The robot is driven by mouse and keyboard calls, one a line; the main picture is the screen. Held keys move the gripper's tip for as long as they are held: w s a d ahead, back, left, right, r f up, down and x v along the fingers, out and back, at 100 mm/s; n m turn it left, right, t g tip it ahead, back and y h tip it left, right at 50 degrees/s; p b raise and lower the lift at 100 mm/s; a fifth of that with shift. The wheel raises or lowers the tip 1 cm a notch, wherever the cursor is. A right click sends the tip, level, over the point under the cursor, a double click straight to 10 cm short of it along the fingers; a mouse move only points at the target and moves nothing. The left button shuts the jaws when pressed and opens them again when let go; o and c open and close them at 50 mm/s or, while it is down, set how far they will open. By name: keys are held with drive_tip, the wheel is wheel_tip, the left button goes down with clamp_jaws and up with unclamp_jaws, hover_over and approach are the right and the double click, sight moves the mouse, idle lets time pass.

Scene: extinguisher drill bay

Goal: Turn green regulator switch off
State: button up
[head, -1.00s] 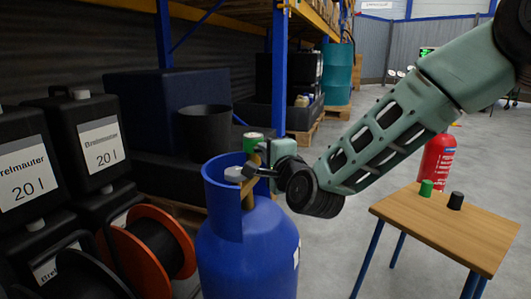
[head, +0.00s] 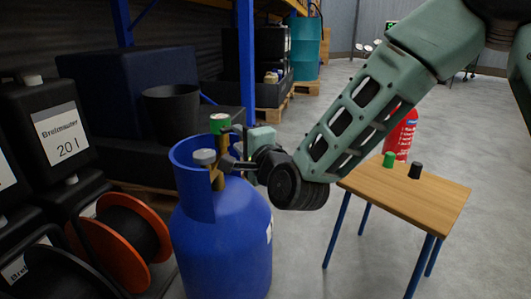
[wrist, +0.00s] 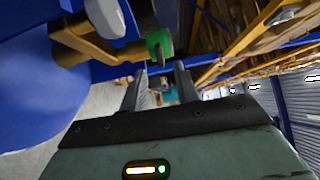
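A blue gas cylinder (head: 220,245) stands upright on the floor. Its brass valve (head: 217,178) carries a grey round knob (head: 204,157) and a green-faced regulator switch (head: 219,123) above it. My gripper (head: 240,150) is just right of the valve, near the top of the cylinder. In the wrist view, the green switch (wrist: 158,45) is just beyond my gripper's fingertips (wrist: 160,72), with a small dark lever across its face. The two fingers are apart with nothing between them. I cannot tell whether a fingertip touches the switch.
A small wooden table (head: 405,192) at the right holds a green (head: 389,159) and a black (head: 415,170) small cylinder. A red extinguisher (head: 401,133) stands behind it. Black canisters and an orange cable reel (head: 115,235) crowd the left. Blue rack posts rise behind. Floor before the table is clear.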

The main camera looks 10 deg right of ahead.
drive_tip(key=b+v, duration=0.6)
drive_tip(key=v, duration=0.6)
drive_tip(key=shift+s, duration=0.3)
drive_tip(key=shift+d, duration=0.15)
